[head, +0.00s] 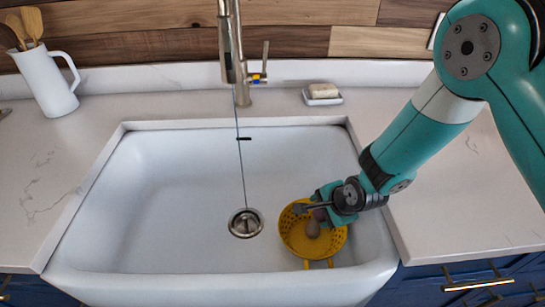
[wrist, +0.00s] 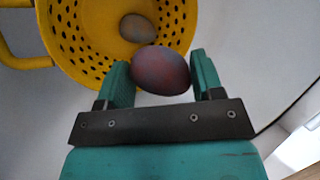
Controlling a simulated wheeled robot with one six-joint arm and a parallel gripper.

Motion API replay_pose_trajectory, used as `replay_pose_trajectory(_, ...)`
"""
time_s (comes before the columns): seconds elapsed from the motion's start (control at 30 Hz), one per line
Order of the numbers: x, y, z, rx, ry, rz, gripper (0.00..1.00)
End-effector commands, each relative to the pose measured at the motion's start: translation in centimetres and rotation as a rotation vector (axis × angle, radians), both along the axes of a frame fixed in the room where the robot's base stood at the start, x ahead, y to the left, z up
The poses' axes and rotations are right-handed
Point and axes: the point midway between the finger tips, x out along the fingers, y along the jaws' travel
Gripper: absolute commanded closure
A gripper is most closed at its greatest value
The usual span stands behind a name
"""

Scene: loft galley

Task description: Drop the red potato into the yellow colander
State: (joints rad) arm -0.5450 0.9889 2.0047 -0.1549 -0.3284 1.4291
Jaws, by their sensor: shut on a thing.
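The yellow colander (head: 298,246) stands in the right part of the sink. It also fills the upper left of the wrist view (wrist: 91,68). My gripper (head: 319,207) is shut on the dark reddish potato (wrist: 161,71), which sits between the two teal fingers. In the wrist view this potato overlaps the colander's near rim; in the head view it appears over the colander's upper right part, partly hidden by the gripper. A second, brownish potato (wrist: 138,28) lies inside the colander, and also shows in the head view (head: 313,229).
The white sink (head: 170,200) is open and clear left of the colander, with a drain (head: 246,223) in its floor. A tall faucet (head: 232,50) rises behind it. A soap dish (head: 322,95) and a white jug of utensils (head: 47,84) stand on the counter.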

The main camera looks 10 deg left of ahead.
Motion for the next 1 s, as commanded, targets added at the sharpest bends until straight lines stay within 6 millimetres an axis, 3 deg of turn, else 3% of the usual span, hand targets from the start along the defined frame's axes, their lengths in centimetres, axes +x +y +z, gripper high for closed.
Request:
replay_pose_trajectory(0.43,0.1,-0.3,-5.0,0.000,0.000,-0.005,0.63)
replay_pose_trajectory(0.8,0.1,-0.2,-5.6,0.000,-0.001,-0.004,0.63)
replay_pose_trajectory(0.83,0.1,-0.2,-5.6,0.000,-0.001,-0.004,0.37)
replay_pose_trajectory(0.93,0.1,-0.2,-5.6,0.000,-0.001,-0.004,0.14)
replay_pose_trajectory(1.0,0.1,-0.2,-5.6,0.000,-0.001,-0.004,0.09)
